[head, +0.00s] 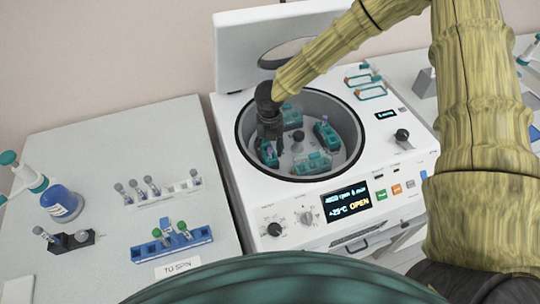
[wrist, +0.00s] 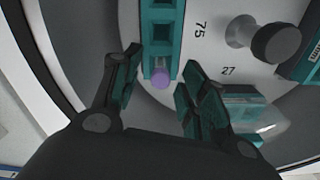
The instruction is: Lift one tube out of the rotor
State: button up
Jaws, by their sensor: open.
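The centrifuge bowl (head: 243,135) is open, and inside it the rotor (head: 297,150) carries several teal buckets. In the wrist view a purple-capped tube (wrist: 161,75) sits at the near end of a teal bucket (wrist: 160,45). My gripper (wrist: 158,68) is open, with one finger on each side of that purple cap; I cannot tell whether either finger touches it. In the head view my gripper (head: 269,133) reaches down into the left side of the bowl and hides part of that bucket. Another purple-capped tube (head: 325,121) shows in the right bucket.
The rotor's hub knob (wrist: 277,44) stands close by, with another teal bucket (wrist: 246,103) right of my fingers. The raised lid (head: 240,55) is behind the bowl. On the left table are a blue rack (head: 172,243), a white rack (head: 165,195) and a blue bottle (head: 62,202).

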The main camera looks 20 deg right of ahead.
jog(key=shift+f, duration=0.95)
jog(key=c, duration=0.9)
jog(key=shift+r, duration=0.15)
jog(key=shift+c, duration=0.2)
notch_tip(320, 180, up, 10)
jog(key=b, duration=0.3)
notch_tip(320, 180, up, 5)
jog(key=p, duration=0.4)
jog(key=shift+f, duration=0.2)
